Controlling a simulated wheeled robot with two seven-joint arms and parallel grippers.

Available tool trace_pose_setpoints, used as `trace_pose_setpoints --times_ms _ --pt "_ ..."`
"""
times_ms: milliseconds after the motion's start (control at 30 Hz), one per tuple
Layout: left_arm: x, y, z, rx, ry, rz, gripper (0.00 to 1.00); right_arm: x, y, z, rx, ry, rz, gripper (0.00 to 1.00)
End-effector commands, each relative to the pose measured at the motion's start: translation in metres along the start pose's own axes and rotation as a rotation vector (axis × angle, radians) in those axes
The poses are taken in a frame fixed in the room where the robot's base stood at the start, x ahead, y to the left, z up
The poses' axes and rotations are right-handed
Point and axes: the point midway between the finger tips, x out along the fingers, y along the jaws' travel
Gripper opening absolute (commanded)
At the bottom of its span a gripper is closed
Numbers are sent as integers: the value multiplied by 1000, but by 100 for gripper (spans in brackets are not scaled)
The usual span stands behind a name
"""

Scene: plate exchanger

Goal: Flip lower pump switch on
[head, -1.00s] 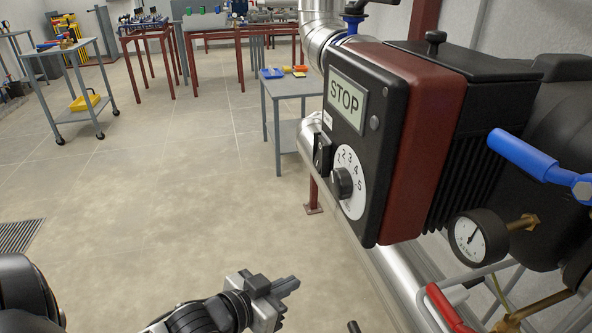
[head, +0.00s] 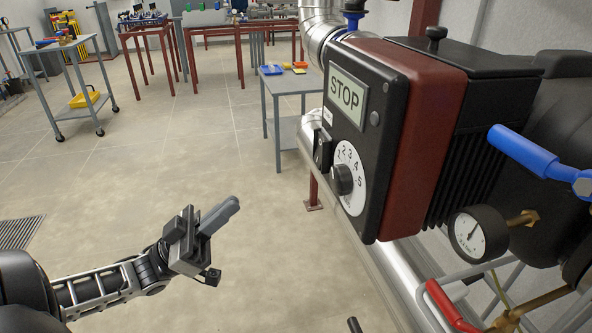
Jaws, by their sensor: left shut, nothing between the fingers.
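The pump's control box (head: 393,100) is at the right of the head view, with a black front and a dark red band. Its display (head: 346,97) reads STOP. Below it is a black knob (head: 342,180) on a white numbered dial. A small black switch (head: 322,148) sits on the box's left side, beside the dial; its position is too small to tell. My left gripper (head: 222,215) is shut and empty, in the air left of and below the box, apart from it.
A pressure gauge (head: 478,234), a blue-handled valve (head: 538,158) and a red-handled lever (head: 450,306) are at the right. A silver pipe (head: 375,275) runs below the box. A grey table (head: 290,84) stands behind.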

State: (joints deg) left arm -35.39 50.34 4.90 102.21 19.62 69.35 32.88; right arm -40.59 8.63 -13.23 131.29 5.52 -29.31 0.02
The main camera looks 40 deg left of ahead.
Motion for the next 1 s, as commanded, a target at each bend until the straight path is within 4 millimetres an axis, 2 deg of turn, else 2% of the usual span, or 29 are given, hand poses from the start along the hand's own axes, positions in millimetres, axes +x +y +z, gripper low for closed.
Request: trace_pose_setpoints --times_ms 167,267,633,800,1000 --pt "11 0 0 1 1 1 0 -1 0 -1 -1 1 1 41" --pt "27 0 -1 1 4 3 0 -2 0 -2 -1 3 2 41" --pt "106 1 -1 2 5 3 0 -3 1 -6 -4 11 5 41" --pt "119 0 19 1 3 -1 0 -1 1 1 1 0 2 41" --pt "128 0 28 1 -1 0 0 2 0 5 3 -10 -1 41"
